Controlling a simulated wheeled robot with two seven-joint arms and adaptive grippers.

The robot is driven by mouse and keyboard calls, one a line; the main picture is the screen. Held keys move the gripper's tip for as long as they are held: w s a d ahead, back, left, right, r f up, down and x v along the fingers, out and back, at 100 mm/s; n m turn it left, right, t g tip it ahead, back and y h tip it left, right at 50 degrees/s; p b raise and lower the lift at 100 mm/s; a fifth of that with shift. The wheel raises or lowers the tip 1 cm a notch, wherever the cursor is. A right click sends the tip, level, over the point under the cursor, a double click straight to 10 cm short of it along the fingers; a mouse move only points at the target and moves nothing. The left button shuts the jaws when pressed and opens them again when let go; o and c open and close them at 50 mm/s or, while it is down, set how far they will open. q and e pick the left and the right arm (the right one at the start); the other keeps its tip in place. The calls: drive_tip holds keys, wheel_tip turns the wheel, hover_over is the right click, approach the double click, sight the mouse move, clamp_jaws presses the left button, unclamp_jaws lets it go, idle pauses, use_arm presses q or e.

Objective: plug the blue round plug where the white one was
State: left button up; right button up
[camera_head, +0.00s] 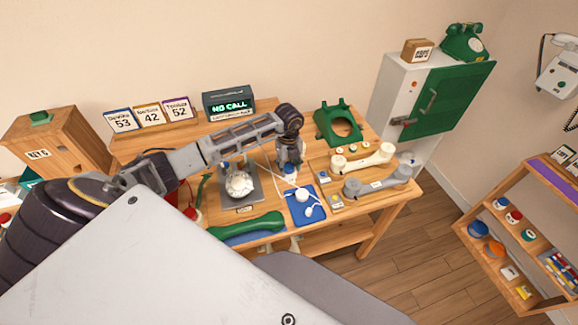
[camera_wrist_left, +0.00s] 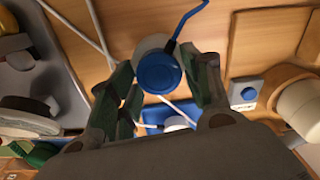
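The blue round plug (camera_wrist_left: 158,72) sits between the two fingers of my left gripper (camera_wrist_left: 160,78), with a finger close against each side; its blue cord runs up and right. A pale round disc (camera_wrist_left: 150,44) shows partly behind the plug; whether they touch is hidden. In the head view my left gripper (camera_head: 290,163) points down over the table, with blue (camera_head: 290,170) just visible at its tips. A white round plug (camera_head: 302,195) lies on a blue mat (camera_head: 296,217) in front of the gripper. My right gripper is not in view.
A grey dial base (camera_head: 254,196) stands left of the gripper. A green handset (camera_head: 247,227) lies at the front edge. A cream handset (camera_head: 362,160) and a grey handset (camera_head: 377,182) lie right. A green phone shell (camera_head: 338,124) is behind; a display (camera_head: 229,103) reads NO CALL.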

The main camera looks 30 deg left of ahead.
use_arm(q)
drive_tip(key=shift+o, duration=1)
wheel_tip(320, 180, up, 12)
drive_tip(key=shift+s+f, duration=0.1)
idle(1.3)
